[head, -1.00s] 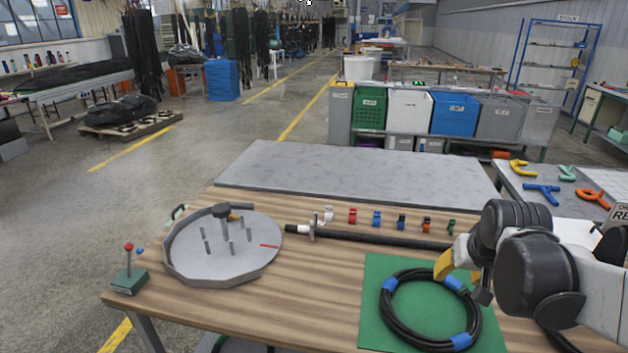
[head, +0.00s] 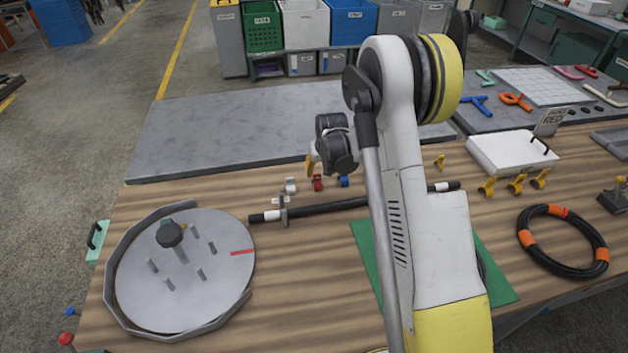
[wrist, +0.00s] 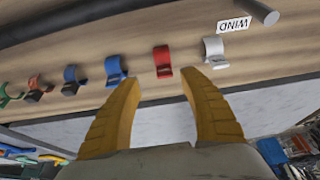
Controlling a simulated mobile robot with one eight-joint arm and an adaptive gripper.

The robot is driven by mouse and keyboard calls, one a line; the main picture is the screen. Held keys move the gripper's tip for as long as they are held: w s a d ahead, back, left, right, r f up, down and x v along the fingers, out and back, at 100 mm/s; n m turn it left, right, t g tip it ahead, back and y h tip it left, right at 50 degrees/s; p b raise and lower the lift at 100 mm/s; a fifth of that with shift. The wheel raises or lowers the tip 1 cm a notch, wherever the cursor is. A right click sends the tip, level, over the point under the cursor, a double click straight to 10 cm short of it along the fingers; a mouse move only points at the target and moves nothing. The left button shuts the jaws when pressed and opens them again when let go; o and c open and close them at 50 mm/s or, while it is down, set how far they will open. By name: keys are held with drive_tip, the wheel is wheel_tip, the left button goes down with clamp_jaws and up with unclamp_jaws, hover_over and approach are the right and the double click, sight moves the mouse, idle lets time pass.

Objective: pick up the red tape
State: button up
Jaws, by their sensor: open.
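The red tape (wrist: 162,62) is a small curled red piece in a row on the wooden table, between a white piece (wrist: 215,52) and a blue one (wrist: 115,70) in the wrist view. In the head view the red tape (head: 318,184) shows just below my wrist. My gripper (wrist: 160,84) is open, with two yellow fingers. In the wrist view the red tape appears between and just beyond the fingertips, with nothing held. In the head view only a little of the yellow gripper (head: 310,165) shows; my arm hides part of the row.
A black rod (head: 325,208) with white ends lies in front of the row, through an upright holder (head: 283,210). A round grey pegged tray (head: 130,318) stands at the left. A grey slab (head: 220,135) lies behind. A black hose coil (head: 525,240) lies at the right.

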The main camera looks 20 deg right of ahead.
sight(317, 175)
drive_tip(key=b+x, duration=0.1)
drive_tip(key=x, duration=0.5)
drive_tip(key=shift+w+a+r+b, duration=0.15)
drive_tip(key=shift+w+a+b, duration=0.1)
drive_tip(key=shift+w+b, duration=0.15)
drive_tip(key=shift+r, duration=0.1)
drive_tip(key=c, duration=0.9)
